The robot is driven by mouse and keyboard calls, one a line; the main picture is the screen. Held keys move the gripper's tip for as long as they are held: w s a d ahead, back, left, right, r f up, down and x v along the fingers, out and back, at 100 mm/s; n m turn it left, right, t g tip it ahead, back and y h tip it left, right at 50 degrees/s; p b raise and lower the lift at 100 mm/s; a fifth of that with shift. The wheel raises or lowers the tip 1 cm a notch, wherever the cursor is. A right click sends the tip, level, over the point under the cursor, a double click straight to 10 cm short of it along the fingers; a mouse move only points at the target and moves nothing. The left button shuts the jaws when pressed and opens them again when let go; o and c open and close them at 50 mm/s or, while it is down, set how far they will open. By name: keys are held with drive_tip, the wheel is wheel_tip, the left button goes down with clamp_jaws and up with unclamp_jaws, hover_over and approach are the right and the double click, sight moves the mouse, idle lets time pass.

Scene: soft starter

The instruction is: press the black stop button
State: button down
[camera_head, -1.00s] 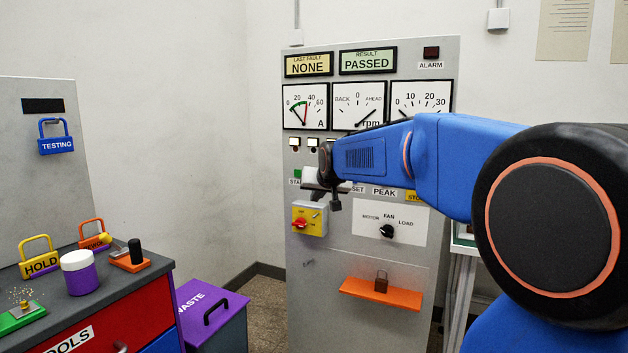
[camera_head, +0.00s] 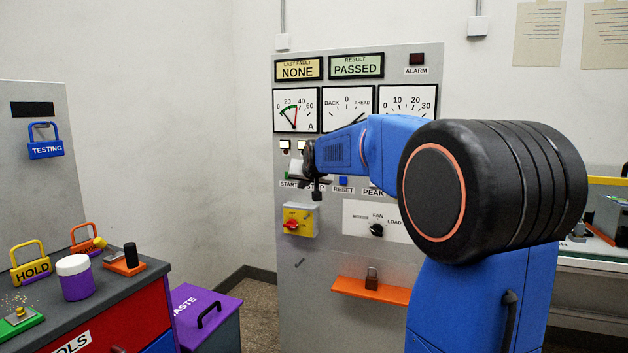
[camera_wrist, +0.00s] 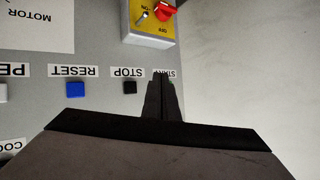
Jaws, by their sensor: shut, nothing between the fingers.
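The black stop button (camera_wrist: 130,87) shows in the wrist view on the grey panel, beside its upside-down STOP label (camera_wrist: 127,72). My gripper (camera_wrist: 163,77) is shut and empty. Its fingertips lie to the right of the stop button in that view and cover part of the START label (camera_wrist: 172,73). I see no contact with the button, and the gap to the panel is hard to judge. In the head view my gripper (camera_head: 317,188) is in front of the panel's button row and hides the stop button.
The blue reset button (camera_wrist: 76,90) is beside the stop button. A yellow switch box with a red knob (camera_wrist: 165,11) is close to the fingertips. The panel (camera_head: 310,285) also has an orange shelf (camera_head: 352,289). A tool bench (camera_head: 120,285) stands at left.

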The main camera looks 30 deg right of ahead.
drive_tip(key=w+d, duration=0.4)
drive_tip(key=d, duration=0.2)
drive_tip(key=shift+w+d, duration=0.15)
drive_tip(key=shift+w, duration=0.25)
idle(1.9)
drive_tip(key=shift+w+d, duration=0.3)
drive_tip(key=shift+d, duration=0.05)
drive_tip(key=shift+w+d, duration=0.25)
drive_tip(key=shift+d, duration=0.05)
idle(1.0)
drive_tip(key=shift+s, duration=0.1)
drive_tip(key=shift+s+a, duration=0.45)
drive_tip(key=shift+a, duration=0.2)
drive_tip(key=s+a, duration=0.1)
drive_tip(key=a, duration=0.1)
drive_tip(key=s+a, duration=0.2)
idle(0.6)
